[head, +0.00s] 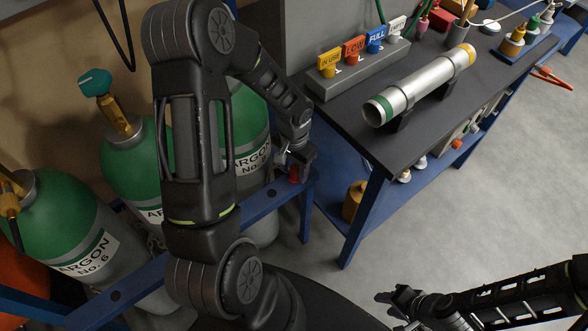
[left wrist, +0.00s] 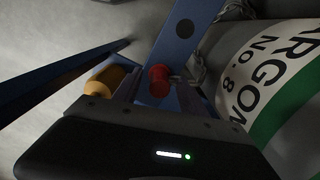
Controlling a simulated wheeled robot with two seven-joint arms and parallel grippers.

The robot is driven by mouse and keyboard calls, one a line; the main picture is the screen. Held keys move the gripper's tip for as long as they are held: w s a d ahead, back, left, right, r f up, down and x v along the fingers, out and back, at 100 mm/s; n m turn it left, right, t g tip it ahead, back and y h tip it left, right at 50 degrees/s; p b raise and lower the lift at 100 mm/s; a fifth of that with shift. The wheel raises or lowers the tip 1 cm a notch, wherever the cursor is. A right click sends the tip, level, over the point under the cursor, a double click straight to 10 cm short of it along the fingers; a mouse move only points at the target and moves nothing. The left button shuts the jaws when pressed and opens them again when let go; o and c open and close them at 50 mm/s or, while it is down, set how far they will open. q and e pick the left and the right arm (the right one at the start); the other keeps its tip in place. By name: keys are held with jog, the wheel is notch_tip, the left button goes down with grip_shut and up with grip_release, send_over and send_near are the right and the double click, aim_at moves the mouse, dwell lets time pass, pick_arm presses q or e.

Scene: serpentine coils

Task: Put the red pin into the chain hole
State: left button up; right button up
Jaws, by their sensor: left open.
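The red pin (left wrist: 158,82) shows in the left wrist view against a blue rail (left wrist: 188,28), between the fingers of my left gripper (left wrist: 157,92). In the head view the red pin (head: 294,174) is just below my left gripper (head: 299,160), by the rail's end. The gripper is open around the pin; I cannot tell whether a finger touches it. A metal chain (left wrist: 197,72) hangs beside the pin, next to a cylinder. The rail has a dark round hole; the pin's lower end is hidden. My right gripper (head: 392,299) is at the lower right, away from the pin.
Green and grey argon cylinders (head: 75,225) stand behind the blue rail at left. A dark-topped workbench (head: 350,120) stands at right, carrying a silver tube (head: 420,87) and coloured tags. A brass-coloured object (head: 353,200) sits on its lower shelf. Grey floor at right is open.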

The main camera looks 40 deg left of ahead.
pick_arm(q)
notch_tip(320, 180, up, 7)
jog(key=shift+r, duration=0.1)
dwell(0.7)
